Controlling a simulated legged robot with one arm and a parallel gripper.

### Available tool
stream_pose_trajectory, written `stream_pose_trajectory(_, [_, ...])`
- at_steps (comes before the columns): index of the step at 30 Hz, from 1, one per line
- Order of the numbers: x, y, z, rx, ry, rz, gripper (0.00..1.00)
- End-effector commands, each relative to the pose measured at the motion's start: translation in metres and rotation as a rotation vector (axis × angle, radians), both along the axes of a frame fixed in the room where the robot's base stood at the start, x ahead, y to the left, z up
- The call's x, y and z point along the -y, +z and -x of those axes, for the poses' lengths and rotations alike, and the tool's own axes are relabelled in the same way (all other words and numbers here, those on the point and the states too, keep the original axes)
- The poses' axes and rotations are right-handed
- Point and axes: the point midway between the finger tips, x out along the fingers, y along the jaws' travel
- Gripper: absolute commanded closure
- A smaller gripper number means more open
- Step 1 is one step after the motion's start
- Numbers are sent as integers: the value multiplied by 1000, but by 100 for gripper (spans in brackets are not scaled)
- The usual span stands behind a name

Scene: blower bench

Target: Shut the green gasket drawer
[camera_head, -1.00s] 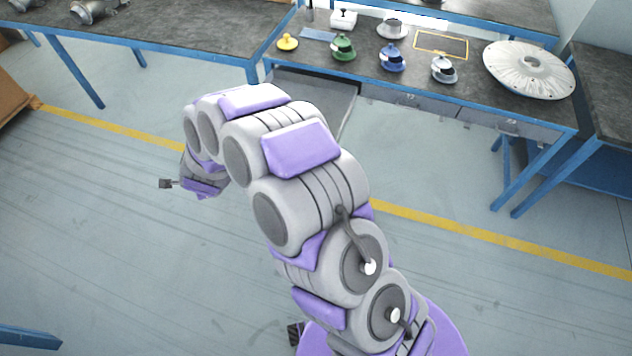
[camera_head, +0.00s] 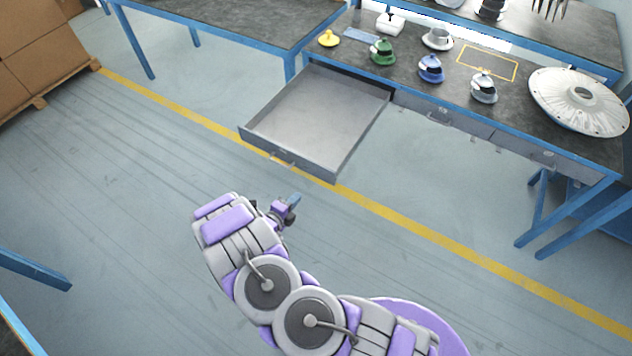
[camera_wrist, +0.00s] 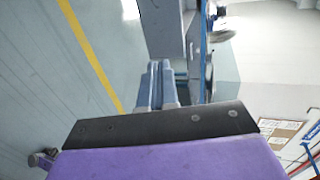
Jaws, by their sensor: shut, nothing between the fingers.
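A shallow grey drawer (camera_head: 315,110) is pulled far out from the left end of the workbench, with its floor bare and its front panel (camera_head: 285,159) carrying a small handle. I see no green on it. My gripper (camera_head: 294,201) is shut and empty, out in front of the drawer and apart from it in the head view. In the wrist view the blue-grey fingers (camera_wrist: 157,86) lie together, and a grey panel (camera_wrist: 162,28), perhaps the drawer, stands beyond them. A green domed part (camera_head: 382,52) sits on the benchtop above the drawer.
Closed drawers (camera_head: 438,117) sit to the right under the bench. A yellow knob (camera_head: 329,39), a blue part (camera_head: 430,68), a silver part (camera_head: 484,87) and a large white disc (camera_head: 580,101) stand on top. The floor before the drawer is clear.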

Motion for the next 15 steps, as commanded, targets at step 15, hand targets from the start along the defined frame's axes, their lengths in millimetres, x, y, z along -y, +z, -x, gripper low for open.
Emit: stream_pose_trajectory(15, [57, -24, -65, 3, -5, -13, 100])
